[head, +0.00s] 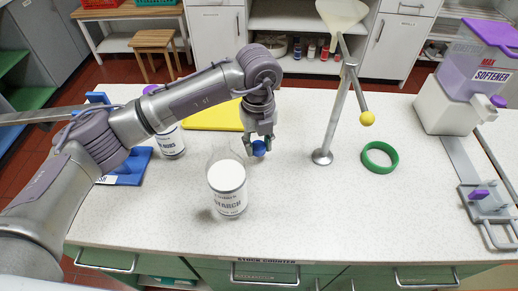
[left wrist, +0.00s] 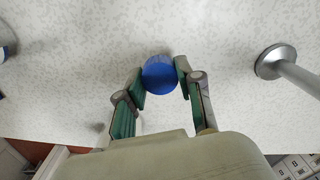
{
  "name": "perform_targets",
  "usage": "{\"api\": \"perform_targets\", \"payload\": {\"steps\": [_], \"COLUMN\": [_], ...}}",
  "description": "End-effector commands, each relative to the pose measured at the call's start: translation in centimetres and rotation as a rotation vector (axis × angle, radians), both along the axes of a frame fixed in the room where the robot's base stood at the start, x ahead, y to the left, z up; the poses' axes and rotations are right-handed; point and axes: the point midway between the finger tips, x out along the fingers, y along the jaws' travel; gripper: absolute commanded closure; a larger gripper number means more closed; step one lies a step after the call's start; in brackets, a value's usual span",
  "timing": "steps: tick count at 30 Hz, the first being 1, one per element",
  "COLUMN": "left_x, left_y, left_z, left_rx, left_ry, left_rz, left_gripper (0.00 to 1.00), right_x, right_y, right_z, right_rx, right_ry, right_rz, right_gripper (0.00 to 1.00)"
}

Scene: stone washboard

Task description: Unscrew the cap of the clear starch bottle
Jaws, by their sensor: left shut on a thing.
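The clear starch bottle (head: 228,190) stands upright on the counter in the head view, with a white label around it. No cap shows on its clear top. My left gripper (head: 261,146) is behind it and to its right, shut on a blue cap (head: 259,148). In the left wrist view the blue cap (left wrist: 160,74) sits between both fingers of the left gripper (left wrist: 161,78), with bare counter around it and no bottle visible beneath it. My right gripper is not in view.
A metal stand (head: 323,156) with a funnel (head: 342,14) and a yellow ball (head: 367,118) rises right of the gripper. A green ring (head: 380,168) lies beyond it, then a softener dispenser (head: 447,107). Another labelled bottle (head: 170,143) and a yellow board (head: 213,116) are behind. The front middle counter is clear.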

Motion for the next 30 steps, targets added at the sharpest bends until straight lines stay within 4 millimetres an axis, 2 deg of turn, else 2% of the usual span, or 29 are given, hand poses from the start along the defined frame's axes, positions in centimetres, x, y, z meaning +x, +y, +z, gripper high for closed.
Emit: {"api": "perform_targets", "payload": {"steps": [7, 17, 18, 22, 30], "left_x": [-0.1, 0.0, 0.0, 0.0, 0.0], "left_y": [0.0, 0.0, 0.0, 0.0, 0.0], "left_z": [-3.1, -3.7, -3.6, -3.5, -3.5], "left_rx": [0.001, 0.001, 0.001, 0.001, 0.001], "left_ry": [0.004, 0.001, 0.001, 0.001, 0.001], "left_rz": [0.0, -0.001, -0.001, -0.001, 0.0], "left_gripper": [1.0, 1.0, 0.61, 0.39, 0.39], "right_x": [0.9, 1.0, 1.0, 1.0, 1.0], "right_y": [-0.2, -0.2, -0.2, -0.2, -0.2], "right_z": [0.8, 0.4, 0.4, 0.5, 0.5], "right_rx": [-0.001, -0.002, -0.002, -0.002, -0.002], "right_ry": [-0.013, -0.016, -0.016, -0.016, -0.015], "right_rz": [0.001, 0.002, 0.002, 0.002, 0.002], "right_gripper": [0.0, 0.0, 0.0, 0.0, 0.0]}}
